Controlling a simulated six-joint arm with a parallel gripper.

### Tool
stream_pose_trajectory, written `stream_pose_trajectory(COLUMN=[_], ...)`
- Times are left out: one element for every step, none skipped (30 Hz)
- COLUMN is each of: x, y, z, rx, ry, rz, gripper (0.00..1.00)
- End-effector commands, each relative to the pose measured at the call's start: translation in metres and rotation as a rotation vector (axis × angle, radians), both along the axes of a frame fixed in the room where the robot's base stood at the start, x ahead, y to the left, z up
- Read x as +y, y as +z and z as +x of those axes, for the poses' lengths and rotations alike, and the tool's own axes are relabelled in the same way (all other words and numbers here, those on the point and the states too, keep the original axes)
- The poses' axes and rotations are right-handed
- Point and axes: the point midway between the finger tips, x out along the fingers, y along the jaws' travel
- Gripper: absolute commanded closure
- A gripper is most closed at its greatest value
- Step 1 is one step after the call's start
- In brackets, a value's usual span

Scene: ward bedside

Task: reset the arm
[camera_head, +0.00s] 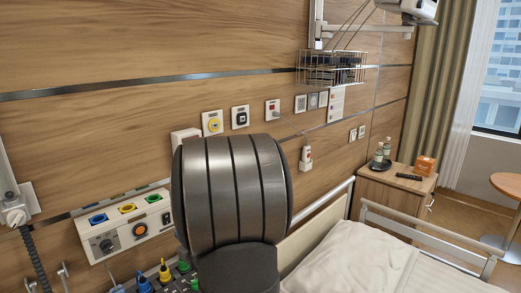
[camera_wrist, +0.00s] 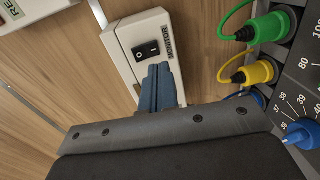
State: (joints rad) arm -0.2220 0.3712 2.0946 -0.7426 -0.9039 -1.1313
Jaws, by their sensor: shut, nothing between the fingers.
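My gripper (camera_wrist: 158,72) shows in the wrist view, with its blue-grey fingers closed together and nothing between them. I cannot tell whether the tips touch the box. In the head view my dark arm fills the lower middle and hides the gripper and part of the wall behind it.
A monitor panel (camera_wrist: 300,85) with green and yellow plugs is close on the right in the wrist view. In the head view, a wall panel with coloured sockets (camera_head: 127,226) is left, a bed (camera_head: 350,258) right, and a bedside cabinet (camera_head: 392,197) beyond it.

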Motion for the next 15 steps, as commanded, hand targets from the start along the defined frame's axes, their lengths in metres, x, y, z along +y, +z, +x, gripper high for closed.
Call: stream_pose_trajectory(x=[-0.009,-0.013,-0.020,-0.024,-0.028,-0.033,-0.037,-0.041,-0.046,-0.049,-0.053,-0.057,-0.060,-0.061,-0.053], y=[-0.009,-0.014,-0.011,-0.012,-0.012,-0.013,-0.014,-0.015,-0.015,-0.016,-0.017,-0.017,-0.018,-0.018,-0.017], z=[-0.008,-0.011,-0.017,-0.021,-0.026,-0.031,-0.035,-0.039,-0.043,-0.047,-0.051,-0.055,-0.058,-0.060,-0.053], rx=[0.006,0.007,0.002,0.002,0.002,0.002,0.002,0.002,0.001,0.002,0.002,0.002,0.001,0.002,-0.001], ry=[-0.005,-0.007,-0.006,-0.007,-0.007,-0.007,-0.007,-0.007,-0.007,-0.006,-0.007,-0.007,-0.006,-0.005,0.001], rz=[-0.001,-0.001,-0.001,-0.001,0.000,-0.001,-0.001,-0.001,-0.001,-0.001,-0.001,-0.001,-0.001,0.000,-0.001], gripper=[1.00,1.00,1.00,1.00,1.00,1.00,1.00,1.00,1.00,1.00,1.00,1.00,1.00,1.00,1.00])
